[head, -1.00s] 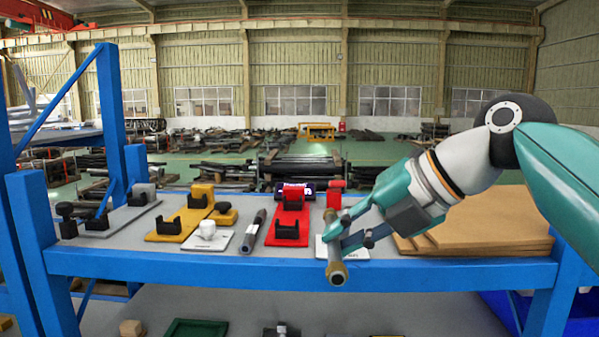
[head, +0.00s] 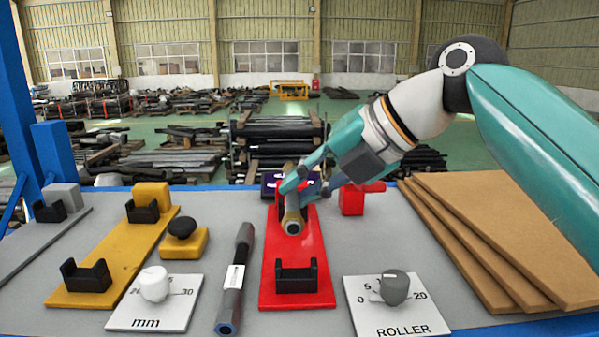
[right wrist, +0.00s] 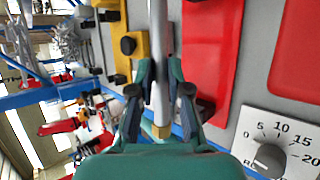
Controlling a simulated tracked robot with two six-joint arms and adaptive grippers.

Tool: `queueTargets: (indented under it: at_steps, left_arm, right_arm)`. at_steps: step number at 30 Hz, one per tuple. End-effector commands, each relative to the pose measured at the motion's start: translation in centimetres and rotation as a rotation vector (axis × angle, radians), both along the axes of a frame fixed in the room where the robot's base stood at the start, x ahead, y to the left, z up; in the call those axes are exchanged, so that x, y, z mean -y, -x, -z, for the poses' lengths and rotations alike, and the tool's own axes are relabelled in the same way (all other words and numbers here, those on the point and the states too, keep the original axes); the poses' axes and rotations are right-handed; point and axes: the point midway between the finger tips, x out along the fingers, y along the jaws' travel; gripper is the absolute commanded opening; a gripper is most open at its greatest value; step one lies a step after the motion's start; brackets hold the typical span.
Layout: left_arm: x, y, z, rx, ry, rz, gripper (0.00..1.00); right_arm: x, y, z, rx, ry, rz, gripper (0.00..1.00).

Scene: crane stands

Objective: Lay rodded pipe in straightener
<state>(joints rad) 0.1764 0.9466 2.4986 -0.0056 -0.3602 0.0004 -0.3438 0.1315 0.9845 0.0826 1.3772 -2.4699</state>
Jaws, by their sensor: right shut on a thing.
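My right gripper (head: 308,178) is shut on a grey pipe with a brass-coloured end (head: 292,223). The pipe points toward the camera and is held over the far half of the red straightener (head: 313,250). The red straightener's near black cradle (head: 296,277) is empty; its far part is hidden behind my gripper and the pipe. In the right wrist view the pipe (right wrist: 160,35) runs between the fingers of my right gripper (right wrist: 162,75), with the red plate (right wrist: 213,60) beside it. Whether a rod is inside the pipe is not clear. My left gripper is out of view.
A dark pipe with a white label (head: 234,277) lies left of the red straightener. Yellow (head: 120,265) and grey (head: 30,240) stands are farther left. A ROLLER dial (head: 395,310) and mm dial (head: 155,308) sit in front. Brown boards (head: 500,225) are stacked at right.

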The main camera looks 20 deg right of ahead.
Motion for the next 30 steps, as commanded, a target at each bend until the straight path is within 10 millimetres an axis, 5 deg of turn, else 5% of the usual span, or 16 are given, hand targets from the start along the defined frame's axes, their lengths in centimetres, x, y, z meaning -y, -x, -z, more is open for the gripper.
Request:
queueTargets:
  at_steps: [17, 30]
  left_arm:
    - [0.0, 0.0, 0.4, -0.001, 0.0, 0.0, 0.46]
    - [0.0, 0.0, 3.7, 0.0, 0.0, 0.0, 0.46]
  right_arm:
    - [0.8, 0.5, 0.1, 0.005, -0.014, 0.014, 0.0]
    - [0.7, 0.4, 3.8, 0.004, -0.012, 0.013, 0.0]
